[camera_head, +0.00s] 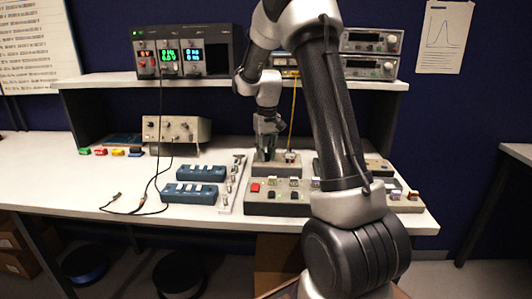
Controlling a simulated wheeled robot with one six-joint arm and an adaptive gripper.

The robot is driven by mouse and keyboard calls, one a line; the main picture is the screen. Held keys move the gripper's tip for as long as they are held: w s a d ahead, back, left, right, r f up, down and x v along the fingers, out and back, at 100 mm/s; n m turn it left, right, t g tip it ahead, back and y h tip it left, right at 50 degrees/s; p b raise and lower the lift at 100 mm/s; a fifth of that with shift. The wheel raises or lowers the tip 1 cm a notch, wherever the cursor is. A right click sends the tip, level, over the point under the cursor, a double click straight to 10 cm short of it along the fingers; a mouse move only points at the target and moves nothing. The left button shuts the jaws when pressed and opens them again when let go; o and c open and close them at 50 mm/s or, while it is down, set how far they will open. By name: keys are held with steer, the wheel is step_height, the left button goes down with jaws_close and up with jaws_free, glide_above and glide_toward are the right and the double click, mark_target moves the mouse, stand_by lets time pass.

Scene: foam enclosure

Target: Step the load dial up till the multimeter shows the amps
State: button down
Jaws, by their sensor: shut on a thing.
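My gripper (269,146) points down over a small grey box (262,168) behind the front control panel. It is shut on what appears to be the load dial on that box; the fingers hide the dial, so its setting cannot be read. A rack instrument (182,52) with red, green and blue lit readouts stands on the shelf at the left. Its digits are too small to read surely. I cannot tell which instrument is the multimeter; one unit (286,67) behind my arm is mostly hidden.
A grey control panel (275,208) with a red button and several switches lies in front of the gripper. Blue terminal blocks (190,192) and black cables (143,203) lie to the left. A yellow wire (293,115) hangs from the shelf close to my gripper. Bare bench shows at front left.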

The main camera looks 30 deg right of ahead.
mark_target(267, 154)
steer(key=m, duration=0.6)
steer(key=shift+m, duration=0.3)
stand_by(0.4)
steer(key=c, duration=1.2)
jaws_free()
step_height(267, 154, up, 12)
steer(key=shift+s+d+r, duration=0.1)
